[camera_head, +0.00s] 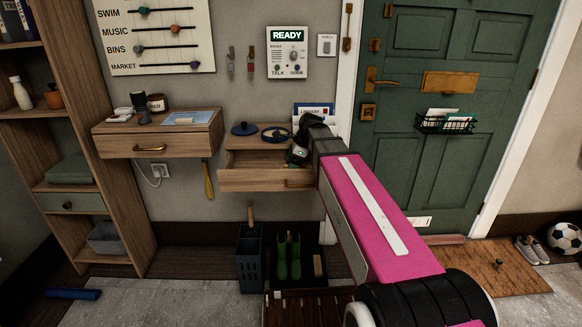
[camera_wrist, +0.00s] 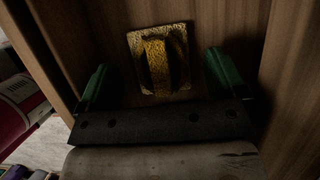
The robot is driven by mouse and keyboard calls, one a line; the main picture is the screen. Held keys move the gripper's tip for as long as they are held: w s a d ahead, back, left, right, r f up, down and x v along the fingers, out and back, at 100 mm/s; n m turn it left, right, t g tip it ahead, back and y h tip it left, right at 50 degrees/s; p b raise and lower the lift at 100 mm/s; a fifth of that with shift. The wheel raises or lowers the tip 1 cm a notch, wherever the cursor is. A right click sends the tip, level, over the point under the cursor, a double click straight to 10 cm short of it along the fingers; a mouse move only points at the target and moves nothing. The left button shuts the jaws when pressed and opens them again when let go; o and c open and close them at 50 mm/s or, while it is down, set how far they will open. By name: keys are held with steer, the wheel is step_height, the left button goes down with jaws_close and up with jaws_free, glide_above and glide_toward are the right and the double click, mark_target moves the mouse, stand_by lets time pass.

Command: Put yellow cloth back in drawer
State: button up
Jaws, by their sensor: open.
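The open drawer (camera_head: 262,181) juts out below the right-hand wall shelf, and its wooden floor and side walls fill much of the wrist view (camera_wrist: 112,20). The yellow cloth (camera_wrist: 160,58) lies on that floor, a small textured square with a raised band over dark gaps. It is hidden in the head view. My gripper (camera_head: 298,155) reaches down into the drawer from the right. In the wrist view its green fingers (camera_wrist: 158,80) are wide apart, one on each side of the cloth, with gaps between them and it. Nothing is held.
A blue lid (camera_head: 244,129) and a blue-rimmed round item (camera_head: 277,134) sit on the shelf top above the drawer. A second, closed drawer unit (camera_head: 150,147) is to the left. A dark bin (camera_head: 250,258) and green boots (camera_head: 289,258) stand below. A green door (camera_head: 455,130) is at right.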

steer(key=v, duration=1.1)
stand_by(1.0)
